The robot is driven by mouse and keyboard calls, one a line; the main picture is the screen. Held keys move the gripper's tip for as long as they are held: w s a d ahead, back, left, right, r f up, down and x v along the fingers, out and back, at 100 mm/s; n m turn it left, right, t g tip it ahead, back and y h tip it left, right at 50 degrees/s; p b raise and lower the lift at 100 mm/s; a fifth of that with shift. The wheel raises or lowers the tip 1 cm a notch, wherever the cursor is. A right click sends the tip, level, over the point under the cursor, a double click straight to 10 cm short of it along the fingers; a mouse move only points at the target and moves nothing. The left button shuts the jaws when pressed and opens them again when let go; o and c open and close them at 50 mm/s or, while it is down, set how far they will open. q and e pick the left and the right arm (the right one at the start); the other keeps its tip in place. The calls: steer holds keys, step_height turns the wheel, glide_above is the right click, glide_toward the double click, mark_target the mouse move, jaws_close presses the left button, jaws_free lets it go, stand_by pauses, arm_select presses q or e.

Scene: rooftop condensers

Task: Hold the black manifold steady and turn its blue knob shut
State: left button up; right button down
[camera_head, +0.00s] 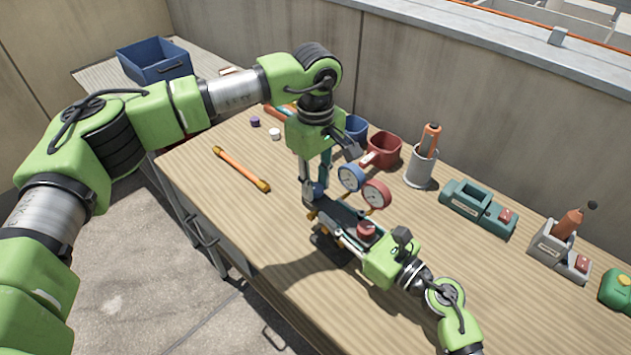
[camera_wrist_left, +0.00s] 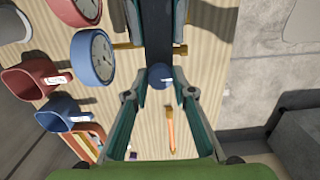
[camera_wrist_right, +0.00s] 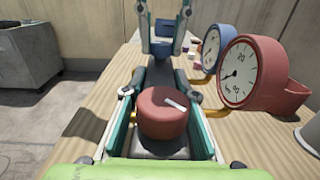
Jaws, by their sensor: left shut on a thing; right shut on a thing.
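The black manifold (camera_head: 338,212) lies on the wooden bench with a blue gauge (camera_head: 351,177) and a red gauge (camera_head: 376,194) beside it. Its blue knob (camera_head: 317,190) is at the far end; it also shows in the left wrist view (camera_wrist_left: 160,77). My left gripper (camera_head: 315,184) points down from above, its fingers closed on the blue knob's two sides. My right gripper (camera_head: 350,233) is shut on the manifold's body at the near end. The red knob (camera_wrist_right: 163,113) sits between its fingers in the right wrist view. The lower part of the manifold is partly hidden.
An orange rod (camera_head: 241,168) lies to the left on the bench. A red mug (camera_head: 384,150) and a blue mug (camera_head: 355,128) stand behind the gauges. A grey cup (camera_head: 421,166) and a teal charger (camera_head: 478,208) stand to the right. The bench's front left is clear.

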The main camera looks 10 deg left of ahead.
mark_target(315, 187)
arm_select(q)
steer(key=shift+w+a, duration=0.1)
steer(key=shift+a, duration=0.05)
arm_select(e)
steer(key=shift+d, duration=0.1)
stand_by(0.3)
arm_select(q)
steer(key=o, duration=1.1)
step_height(315, 187, up, 12)
steer(key=shift+r, duration=0.1)
arm_select(e)
steer(key=c, duration=1.1)
jaws_free()
